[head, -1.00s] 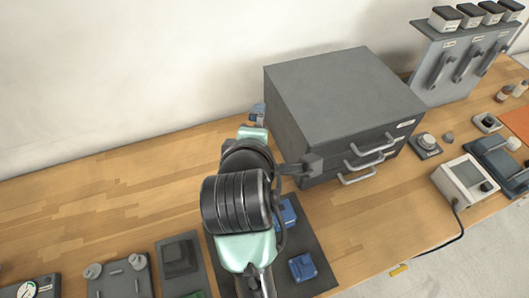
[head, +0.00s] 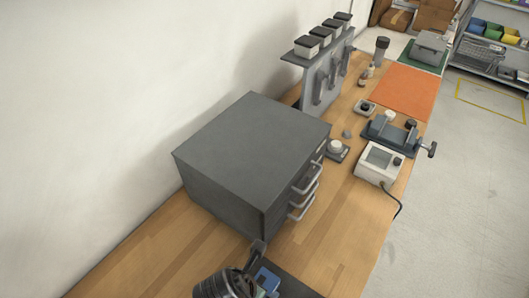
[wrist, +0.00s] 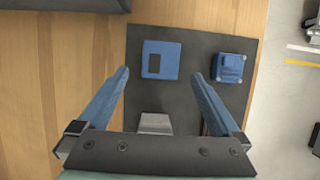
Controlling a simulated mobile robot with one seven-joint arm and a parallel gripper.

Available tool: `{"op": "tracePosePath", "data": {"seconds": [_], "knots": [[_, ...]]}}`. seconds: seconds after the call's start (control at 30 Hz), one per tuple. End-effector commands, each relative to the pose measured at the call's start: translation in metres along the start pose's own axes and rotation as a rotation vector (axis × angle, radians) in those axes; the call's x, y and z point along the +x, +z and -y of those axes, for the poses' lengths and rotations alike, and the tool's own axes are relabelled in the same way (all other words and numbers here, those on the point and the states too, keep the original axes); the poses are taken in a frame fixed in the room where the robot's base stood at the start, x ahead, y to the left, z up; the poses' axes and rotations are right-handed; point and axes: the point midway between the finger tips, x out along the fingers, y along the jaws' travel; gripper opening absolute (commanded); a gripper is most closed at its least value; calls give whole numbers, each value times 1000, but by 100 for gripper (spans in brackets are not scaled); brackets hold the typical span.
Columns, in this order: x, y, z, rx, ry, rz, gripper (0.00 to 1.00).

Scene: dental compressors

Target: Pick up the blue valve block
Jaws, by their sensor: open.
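Two blue blocks lie on a dark mat (wrist: 188,106) in the wrist view. The left blue block (wrist: 161,60) is flat and squarish with a dark recess and lies just beyond and between my fingertips. The right blue block (wrist: 229,68) is smaller, with a raised stepped top, and lies outside the right finger. I cannot tell for certain which one is the valve block. My gripper (wrist: 161,74) is open and empty, pointing at the left block. In the head view, a bit of blue (head: 267,280) shows beside my arm at the bottom edge; the fingertips are hidden there.
A grey block (wrist: 155,123) shows between my fingers, near the palm. A grey drawer cabinet (head: 250,150) with protruding handles stands close beyond my arm. A white meter box (head: 378,163), a clamp fixture (head: 392,133) and an orange mat (head: 405,90) lie farther along the bench.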

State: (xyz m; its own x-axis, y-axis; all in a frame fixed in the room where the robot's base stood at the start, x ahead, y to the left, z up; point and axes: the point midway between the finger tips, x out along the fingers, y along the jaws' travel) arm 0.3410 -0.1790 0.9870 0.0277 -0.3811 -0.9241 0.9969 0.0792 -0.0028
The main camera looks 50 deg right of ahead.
Motion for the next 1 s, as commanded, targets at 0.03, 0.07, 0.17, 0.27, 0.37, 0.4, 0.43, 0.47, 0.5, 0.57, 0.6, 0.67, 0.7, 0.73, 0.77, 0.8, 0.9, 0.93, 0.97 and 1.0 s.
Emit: {"op": "tracePosePath", "data": {"seconds": [0.03,0.07,0.17,0.27,0.37,0.4,0.43,0.47,0.5,0.57,0.6,0.67,0.7,0.73,0.77,0.8,0.9,0.93,0.97,1.0], "knots": [[4,0,0,1,0,0,100],[5,0,0,1,0,0,100],[10,1,0,2,0,0,100],[21,2,2,3,-2,-2,100],[35,3,4,3,-2,-1,100],[40,3,3,3,-1,-1,100],[45,3,3,3,0,-1,100],[48,3,3,3,0,-1,100],[52,3,3,3,0,-1,100],[56,2,3,3,1,-1,100],[57,2,3,2,1,-1,100],[58,2,3,2,3,0,100],[59,2,3,2,3,0,100],[59,2,3,2,3,0,100],[59,2,2,2,3,0,100],[58,2,3,2,3,0,100],[58,2,3,2,3,0,91],[58,2,3,2,3,0,86],[58,2,3,2,3,0,80],[58,2,3,2,3,0,73]]}}
